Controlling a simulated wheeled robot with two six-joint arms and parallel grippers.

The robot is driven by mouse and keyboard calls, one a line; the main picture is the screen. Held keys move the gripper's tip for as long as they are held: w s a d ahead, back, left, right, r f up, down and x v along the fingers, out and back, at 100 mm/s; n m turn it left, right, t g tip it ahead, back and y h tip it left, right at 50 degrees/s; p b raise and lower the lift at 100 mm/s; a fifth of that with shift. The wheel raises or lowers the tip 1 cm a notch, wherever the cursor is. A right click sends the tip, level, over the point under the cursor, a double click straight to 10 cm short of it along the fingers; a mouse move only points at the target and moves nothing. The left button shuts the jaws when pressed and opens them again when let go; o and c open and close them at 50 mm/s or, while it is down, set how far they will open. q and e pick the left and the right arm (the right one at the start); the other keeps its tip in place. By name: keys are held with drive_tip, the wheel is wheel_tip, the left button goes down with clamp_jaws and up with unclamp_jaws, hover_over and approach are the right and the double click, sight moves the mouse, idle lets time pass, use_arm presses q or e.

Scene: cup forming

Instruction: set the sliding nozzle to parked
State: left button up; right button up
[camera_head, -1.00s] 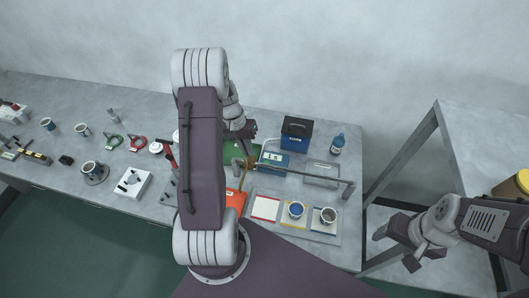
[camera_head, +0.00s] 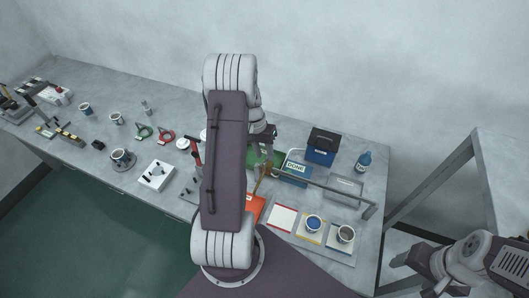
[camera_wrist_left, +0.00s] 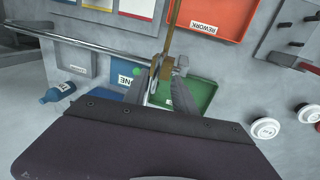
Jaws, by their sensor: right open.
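The brass sliding nozzle (camera_head: 264,172) sits at the left end of a grey rail (camera_head: 318,187) in the head view. In the left wrist view the brass piece (camera_wrist_left: 154,72) stands on the rail (camera_wrist_left: 95,45), by a green tray (camera_wrist_left: 196,92). My left gripper (camera_wrist_left: 160,82) is open, with its fingers to either side of the brass piece; I cannot tell whether either touches it. In the head view my left arm hides much of this gripper. My right gripper (camera_head: 412,270) is open and empty at the lower right, off the table.
An orange REWORK tray (camera_head: 254,208) and a blue DONE tray (camera_head: 295,169) lie near the rail. Cups stand on coloured pads at the front right. Several tools and cups fill the table's left side.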

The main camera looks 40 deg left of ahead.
use_arm(q)
wheel_tip(320, 180, up, 9)
drive_tip(key=a+b, duration=0.1)
drive_tip(key=shift+s+a, duration=0.25)
drive_tip(key=shift+a, duration=0.1)
